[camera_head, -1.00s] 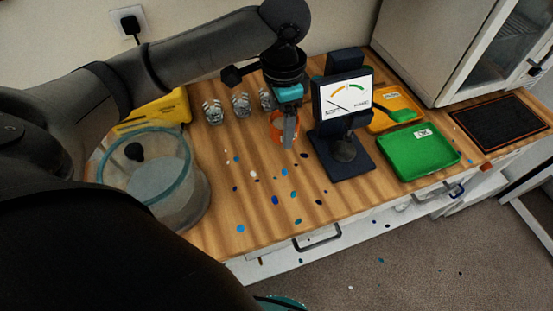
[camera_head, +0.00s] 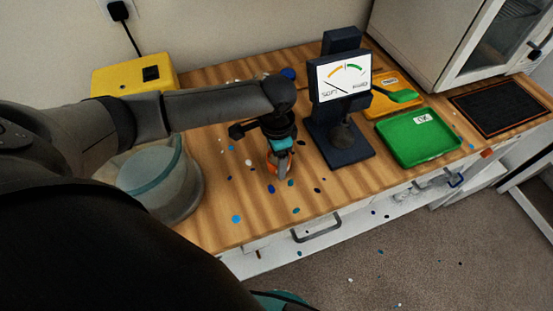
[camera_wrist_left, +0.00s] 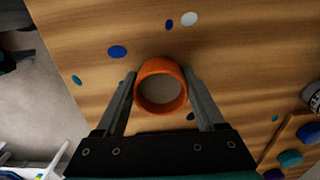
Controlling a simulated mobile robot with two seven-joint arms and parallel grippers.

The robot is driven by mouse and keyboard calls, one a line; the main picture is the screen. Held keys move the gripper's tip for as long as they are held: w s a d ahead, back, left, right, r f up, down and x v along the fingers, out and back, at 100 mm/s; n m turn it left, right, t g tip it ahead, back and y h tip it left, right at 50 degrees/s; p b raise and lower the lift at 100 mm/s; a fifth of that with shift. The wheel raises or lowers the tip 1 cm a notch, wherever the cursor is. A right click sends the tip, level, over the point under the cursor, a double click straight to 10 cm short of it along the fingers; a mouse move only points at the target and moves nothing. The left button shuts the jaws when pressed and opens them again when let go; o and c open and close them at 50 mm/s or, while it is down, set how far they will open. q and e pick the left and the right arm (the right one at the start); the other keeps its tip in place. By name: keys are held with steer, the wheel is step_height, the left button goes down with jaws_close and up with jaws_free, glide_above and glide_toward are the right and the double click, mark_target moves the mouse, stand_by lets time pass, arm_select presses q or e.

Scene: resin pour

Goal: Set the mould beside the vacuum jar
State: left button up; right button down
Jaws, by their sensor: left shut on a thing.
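The mould is an orange ring (camera_wrist_left: 161,86), open at the top, seen from above in the left wrist view. In the head view a bit of the mould (camera_head: 271,165) shows beside the fingers. My left gripper (camera_head: 279,170) is shut on it, with one finger on each side in the left wrist view (camera_wrist_left: 161,95). I cannot tell whether the mould touches the bench. The vacuum jar (camera_head: 186,187), a wide clear cylinder, stands to the left, apart from the mould and partly hidden by my arm. My right gripper is not in view.
The hardness gauge (camera_head: 343,80) stands right of the gripper. A green tray (camera_head: 420,140), an orange tray (camera_head: 385,104) and a black mat (camera_head: 500,108) lie farther right. A yellow box (camera_head: 120,75) is behind the jar. Resin spots dot the wooden bench (camera_head: 225,225) between jar and gauge.

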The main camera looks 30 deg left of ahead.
arm_select(q)
steer(key=shift+f, duration=0.15)
steer(key=o, duration=1.4)
step_height(320, 180, up, 12)
steer(key=p, duration=0.2)
